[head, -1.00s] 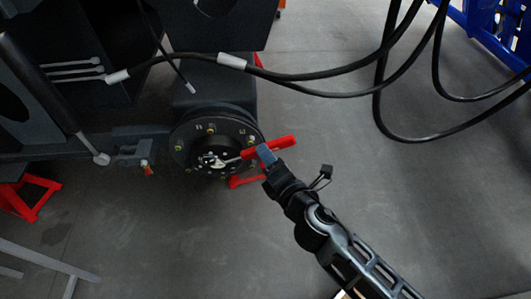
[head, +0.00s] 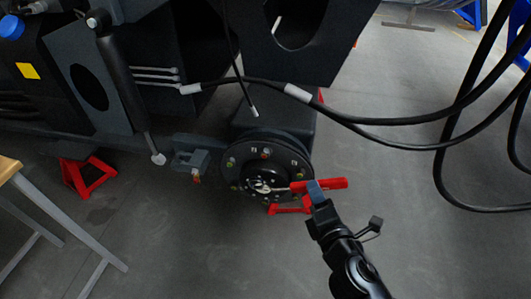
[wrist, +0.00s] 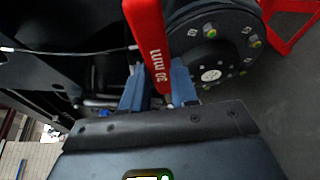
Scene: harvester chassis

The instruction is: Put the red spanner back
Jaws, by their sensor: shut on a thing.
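The red spanner (head: 335,183) is in my gripper (head: 317,190), its red handle lying nearly level and sticking out to the right. Its metal jaw end points left, across the middle of the dark wheel hub (head: 240,163); I cannot tell whether it touches the hub. In the wrist view the red handle (wrist: 149,35), marked "30 mm", runs down between the blue fingers of my gripper (wrist: 158,88), which are shut on it. The hub's face with its bolts (wrist: 225,45) shows just behind and to the right. The spanner's jaw end is not clear in the wrist view.
Black hoses (head: 390,147) hang above and right of my arm. A wooden-topped table (head: 8,168) stands at the left edge. A red stand (head: 90,180) is under the chassis (head: 300,60). The floor at right is mostly clear.

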